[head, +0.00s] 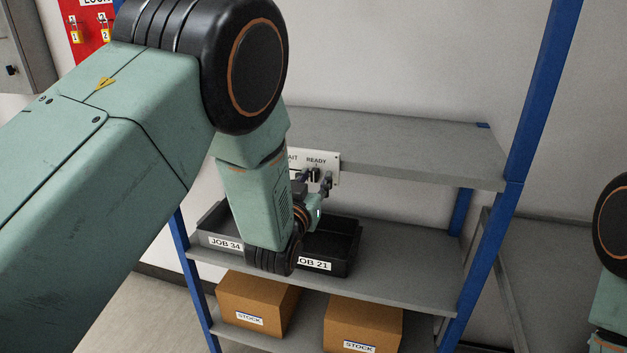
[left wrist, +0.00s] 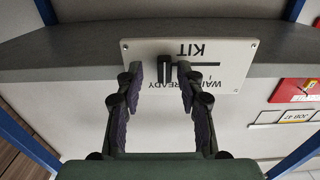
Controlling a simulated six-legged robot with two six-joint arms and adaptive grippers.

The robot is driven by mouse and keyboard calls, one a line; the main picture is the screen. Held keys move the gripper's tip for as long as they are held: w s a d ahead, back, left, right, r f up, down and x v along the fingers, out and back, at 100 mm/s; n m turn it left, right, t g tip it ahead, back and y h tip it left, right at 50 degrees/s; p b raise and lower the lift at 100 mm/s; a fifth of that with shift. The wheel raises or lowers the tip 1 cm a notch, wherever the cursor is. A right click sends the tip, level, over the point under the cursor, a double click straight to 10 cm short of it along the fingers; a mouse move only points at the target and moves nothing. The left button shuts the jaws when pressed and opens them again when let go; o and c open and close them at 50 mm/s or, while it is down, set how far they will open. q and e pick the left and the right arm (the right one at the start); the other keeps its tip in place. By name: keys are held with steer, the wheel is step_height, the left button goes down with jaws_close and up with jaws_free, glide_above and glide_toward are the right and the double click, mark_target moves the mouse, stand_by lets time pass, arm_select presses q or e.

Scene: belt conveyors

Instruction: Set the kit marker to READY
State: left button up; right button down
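The white kit plate (head: 330,160) is on the front edge of the upper shelf. It also shows upside down in the left wrist view (left wrist: 232,52), with KIT, WAIT and READY printed on it. The black marker (left wrist: 164,69) is at the READY end of its slot, left in that view; in the head view it shows below READY (head: 315,175). My left gripper (left wrist: 161,72) is open, with one finger on either side of the marker and gaps visible. In the head view the left gripper (head: 322,185) is partly hidden by my arm. My right gripper is out of view.
Below the plate, dark bins JOB 34 (head: 225,244) and JOB 21 (head: 345,268) stand on the middle shelf (head: 400,285). Two cardboard STOCK boxes (head: 255,298) (head: 362,320) sit lower. Blue rack posts (head: 535,100) stand at the sides. The upper shelf (head: 420,145) looks bare.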

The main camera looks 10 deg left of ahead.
arm_select(q)
steer(key=s, duration=0.7)
steer(key=shift+s+a, duration=0.2)
steer(key=shift+s, duration=0.05)
steer(key=s+a+f+g+b, duration=0.2)
steer(key=s+f+g, duration=0.4)
steer(key=f, duration=0.6)
steer(key=s+a+f+g+b, duration=0.1)
steer(key=s+a+f+g, duration=0.25)
steer(key=s+f, duration=0.65)
steer(key=s+f+g+b, duration=0.3)
steer(key=s+f, duration=0.6)
steer(key=s, duration=0.3)
steer(key=s+a+f+g+b, duration=0.1)
steer(key=s+f+g+b, duration=0.2)
steer(key=s+f, duration=0.6)
steer(key=s+g, duration=0.2)
steer(key=s, duration=0.1)
steer(key=shift+n+y+b, duration=0.3)
steer(key=shift+n, duration=0.1)
steer(key=shift+g, duration=0.25)
